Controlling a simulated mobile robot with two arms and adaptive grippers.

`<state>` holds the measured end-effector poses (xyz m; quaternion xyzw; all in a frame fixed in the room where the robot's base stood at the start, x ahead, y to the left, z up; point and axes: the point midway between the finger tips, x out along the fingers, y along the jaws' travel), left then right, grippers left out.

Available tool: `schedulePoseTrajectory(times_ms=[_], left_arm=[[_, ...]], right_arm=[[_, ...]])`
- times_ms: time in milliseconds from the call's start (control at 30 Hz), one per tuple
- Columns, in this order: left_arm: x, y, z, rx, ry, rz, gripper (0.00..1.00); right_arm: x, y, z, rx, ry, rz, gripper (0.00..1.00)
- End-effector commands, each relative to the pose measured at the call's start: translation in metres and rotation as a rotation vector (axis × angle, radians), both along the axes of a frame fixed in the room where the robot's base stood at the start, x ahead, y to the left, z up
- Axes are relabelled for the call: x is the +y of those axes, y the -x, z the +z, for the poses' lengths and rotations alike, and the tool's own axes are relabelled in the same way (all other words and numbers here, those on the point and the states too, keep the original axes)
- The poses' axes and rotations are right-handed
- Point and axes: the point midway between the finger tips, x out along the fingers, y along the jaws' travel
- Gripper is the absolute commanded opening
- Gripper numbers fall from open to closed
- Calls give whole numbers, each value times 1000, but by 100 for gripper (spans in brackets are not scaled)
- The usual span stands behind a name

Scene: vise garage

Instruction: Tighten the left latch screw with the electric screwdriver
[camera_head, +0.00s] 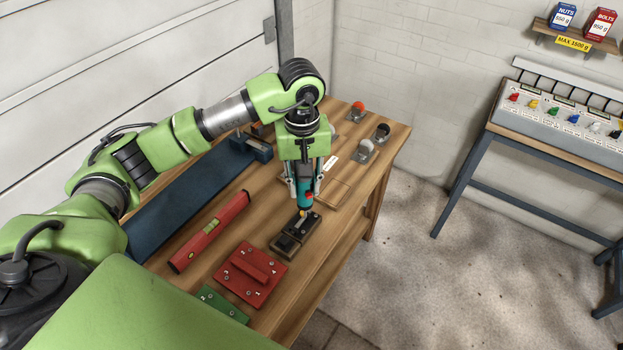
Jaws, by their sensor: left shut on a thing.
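My left gripper (303,185) reaches down over the wooden workbench and is shut on a teal and black electric screwdriver (305,196). The screwdriver points down, roughly upright. Its tip is at the far end of a dark latch block (288,244) on a brown base. I cannot tell whether the tip touches a screw there; the screw heads are too small to make out. My right gripper is not in view.
A red plate (250,274) and a green plate (222,305) lie nearer on the workbench (330,240). Several small holders, one with a red ball (358,108), stand at the back. Open floor lies right.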

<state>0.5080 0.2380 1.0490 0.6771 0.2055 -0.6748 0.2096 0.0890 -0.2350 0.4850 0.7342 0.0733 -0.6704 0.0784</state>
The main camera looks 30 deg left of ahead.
Motion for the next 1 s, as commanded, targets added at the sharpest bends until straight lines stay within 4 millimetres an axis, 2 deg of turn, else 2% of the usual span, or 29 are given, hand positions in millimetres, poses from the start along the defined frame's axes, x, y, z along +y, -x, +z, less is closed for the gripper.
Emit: schedulePoseTrajectory(times_ms=[233,467,800,1000], left_arm=[[8,-2,-10,6,-4,53,4],[8,-2,-24,5,-5,52,4],[8,-2,-56,4,-3,52,4],[8,-2,-61,4,-3,51,4]], right_arm=[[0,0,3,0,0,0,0],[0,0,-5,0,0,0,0],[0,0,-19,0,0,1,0],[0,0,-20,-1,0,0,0]])
